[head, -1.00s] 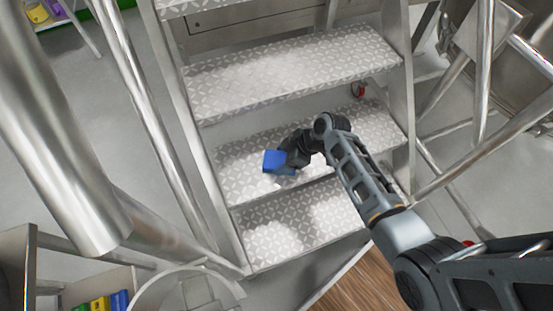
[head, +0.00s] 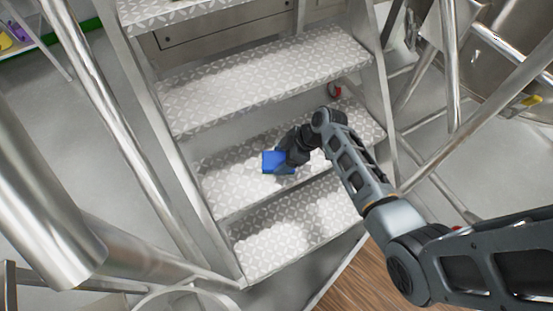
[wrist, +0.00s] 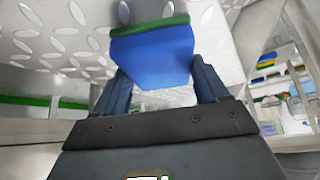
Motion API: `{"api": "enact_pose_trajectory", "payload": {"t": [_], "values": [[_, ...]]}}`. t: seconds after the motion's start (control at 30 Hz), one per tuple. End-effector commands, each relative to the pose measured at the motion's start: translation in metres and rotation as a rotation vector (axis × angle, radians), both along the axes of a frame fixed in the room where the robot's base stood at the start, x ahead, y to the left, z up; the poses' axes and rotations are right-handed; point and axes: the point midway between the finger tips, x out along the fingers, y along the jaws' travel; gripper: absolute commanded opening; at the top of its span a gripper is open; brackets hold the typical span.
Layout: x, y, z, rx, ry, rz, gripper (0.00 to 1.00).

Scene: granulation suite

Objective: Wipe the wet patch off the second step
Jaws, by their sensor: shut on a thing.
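A blue sponge (head: 274,162) with a green layer (wrist: 150,25) is held in my gripper (head: 292,152). In the wrist view the blue sponge body (wrist: 152,58) sits between the two dark fingers, its green side against or very near the patterned tread. In the head view it is over the second step (head: 232,190), counted from the bottom, left of the tread's middle. Contact with the tread cannot be told for sure. Bright glare lies on this tread, and I cannot make out the wet patch's outline. My gripper and forearm hide part of the step.
The bottom step (head: 277,243) is below and the third step (head: 260,88) above. Metal side rails (head: 120,135) and slanting tubes (head: 450,110) flank the stairs. A large steel pipe (head: 45,200) stands at left. A small red item (head: 335,91) is behind the second step.

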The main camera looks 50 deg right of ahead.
Motion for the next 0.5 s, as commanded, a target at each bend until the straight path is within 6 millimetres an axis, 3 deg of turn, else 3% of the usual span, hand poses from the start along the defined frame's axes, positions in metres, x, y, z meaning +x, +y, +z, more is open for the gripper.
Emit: {"api": "enact_pose_trajectory", "payload": {"t": [0.5], "values": [[-0.008, -0.026, 0.0, 0.001, -0.001, 0.0, 0.49]]}}
